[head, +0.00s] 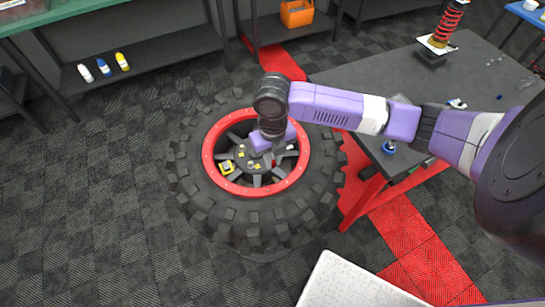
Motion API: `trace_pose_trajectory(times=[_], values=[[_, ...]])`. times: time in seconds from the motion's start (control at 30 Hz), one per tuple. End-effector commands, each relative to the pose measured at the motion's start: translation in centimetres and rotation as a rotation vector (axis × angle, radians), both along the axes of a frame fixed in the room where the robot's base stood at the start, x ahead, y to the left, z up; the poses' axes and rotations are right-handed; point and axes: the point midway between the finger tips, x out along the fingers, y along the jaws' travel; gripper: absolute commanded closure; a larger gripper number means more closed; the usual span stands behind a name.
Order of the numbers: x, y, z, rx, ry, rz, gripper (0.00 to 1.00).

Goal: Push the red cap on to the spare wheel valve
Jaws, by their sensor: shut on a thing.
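The spare wheel is a large black knobbly tyre (195,190) lying flat on the floor, with a red rim ring (218,180) and dark spokes inside. My gripper (275,158) points down inside the ring, right of the hub. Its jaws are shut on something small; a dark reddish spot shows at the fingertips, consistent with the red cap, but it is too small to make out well. I cannot make out the valve for sure; a small pale and red bit (291,147) shows inside the rim at the right.
A dark table (350,75) with a blue item (389,147) stands at the right. A shelf with bottles (104,66) and an orange bin (297,13) are behind. Floor is clear at the left.

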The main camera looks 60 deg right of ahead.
Motion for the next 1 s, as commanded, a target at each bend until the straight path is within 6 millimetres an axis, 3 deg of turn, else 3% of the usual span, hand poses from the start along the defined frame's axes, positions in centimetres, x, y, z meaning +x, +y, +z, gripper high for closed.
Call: trace_pose_trajectory(times=[1.0], values=[[0.0, 0.0, -5.8, 0.000, 0.000, -0.002, 1.00]])
